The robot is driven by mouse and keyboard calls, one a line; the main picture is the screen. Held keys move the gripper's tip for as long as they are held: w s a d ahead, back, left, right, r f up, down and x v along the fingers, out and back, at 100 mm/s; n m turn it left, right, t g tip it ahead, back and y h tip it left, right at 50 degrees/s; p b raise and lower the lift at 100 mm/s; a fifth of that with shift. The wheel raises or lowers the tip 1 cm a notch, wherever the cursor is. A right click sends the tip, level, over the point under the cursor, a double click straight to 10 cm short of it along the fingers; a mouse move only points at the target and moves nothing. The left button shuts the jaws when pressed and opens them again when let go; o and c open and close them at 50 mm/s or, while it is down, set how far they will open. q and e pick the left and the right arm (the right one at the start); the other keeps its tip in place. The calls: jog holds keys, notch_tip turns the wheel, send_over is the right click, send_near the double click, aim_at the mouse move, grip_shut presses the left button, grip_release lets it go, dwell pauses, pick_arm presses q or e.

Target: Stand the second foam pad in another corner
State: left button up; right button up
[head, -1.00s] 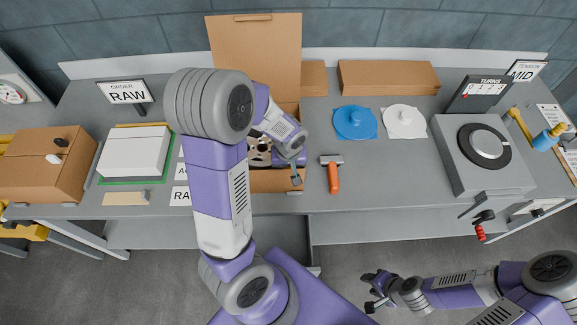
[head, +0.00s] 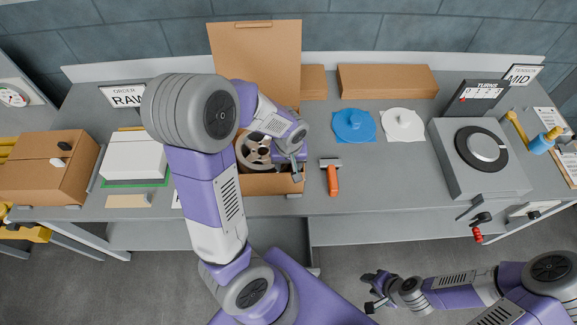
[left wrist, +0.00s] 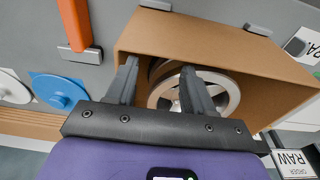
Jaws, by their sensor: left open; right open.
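The open cardboard box (head: 268,184) stands on the bench with its lid (head: 255,62) raised at the back. A grey spoked wheel (head: 252,152) lies inside it; the box (left wrist: 220,42) and wheel (left wrist: 216,88) also show in the left wrist view. My left gripper (head: 298,166) is at the box's right side, open and empty. In the left wrist view its spread fingers (left wrist: 160,88) point at the box opening, in front of the wheel. I cannot make out a foam pad in the box; parts of its inside are hidden. My right gripper (head: 373,292) is open and empty, low over the floor.
A grey turntable unit (head: 478,158) stands at right. A white stack (head: 134,156) and closed carton (head: 48,165) stand at left.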

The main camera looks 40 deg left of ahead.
pick_arm(q)
notch_tip(320, 180, up, 8)
jog(key=p, duration=0.1)
jog(key=shift+s+d, duration=0.35)
jog(key=shift+s, duration=0.05)
